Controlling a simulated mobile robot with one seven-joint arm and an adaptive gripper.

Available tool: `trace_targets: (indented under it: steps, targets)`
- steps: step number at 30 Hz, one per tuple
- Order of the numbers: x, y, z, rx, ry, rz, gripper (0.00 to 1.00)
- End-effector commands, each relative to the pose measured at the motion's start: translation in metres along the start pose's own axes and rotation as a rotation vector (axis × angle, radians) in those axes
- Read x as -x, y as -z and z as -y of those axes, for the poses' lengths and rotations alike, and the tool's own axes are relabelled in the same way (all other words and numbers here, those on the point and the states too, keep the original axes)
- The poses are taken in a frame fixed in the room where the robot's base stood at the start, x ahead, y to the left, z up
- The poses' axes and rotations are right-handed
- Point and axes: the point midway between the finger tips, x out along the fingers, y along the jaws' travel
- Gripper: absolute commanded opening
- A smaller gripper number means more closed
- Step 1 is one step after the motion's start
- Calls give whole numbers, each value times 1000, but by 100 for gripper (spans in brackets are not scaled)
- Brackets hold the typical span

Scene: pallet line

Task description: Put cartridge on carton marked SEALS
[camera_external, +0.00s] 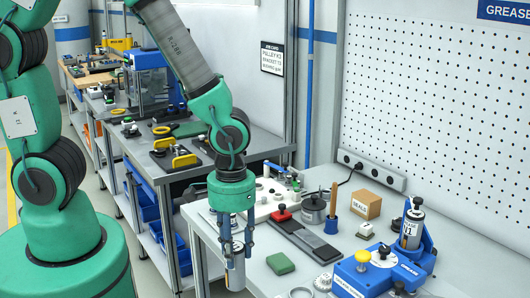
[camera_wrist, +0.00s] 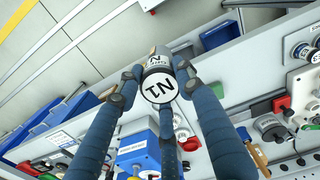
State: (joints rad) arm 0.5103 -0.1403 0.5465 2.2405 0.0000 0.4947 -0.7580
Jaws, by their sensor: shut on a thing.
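My gripper (camera_external: 236,244) points down at the near left edge of the grey table and is shut on a cartridge (camera_external: 235,273), a grey-white cylinder held upright. Whether the cartridge touches the table is unclear.
A second cartridge (camera_external: 412,229) stands in a blue grease unit (camera_external: 378,270) at right.

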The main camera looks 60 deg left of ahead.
Motion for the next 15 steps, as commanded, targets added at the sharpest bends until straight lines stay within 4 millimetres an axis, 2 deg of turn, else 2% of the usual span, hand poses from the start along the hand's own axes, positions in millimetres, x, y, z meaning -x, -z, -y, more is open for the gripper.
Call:
trace_targets:
  steps: [8, 15]
  targets:
    - [1, 3, -2, 2, 0, 0, 0]
    - [9, 24, -12, 14, 0, 0, 0]
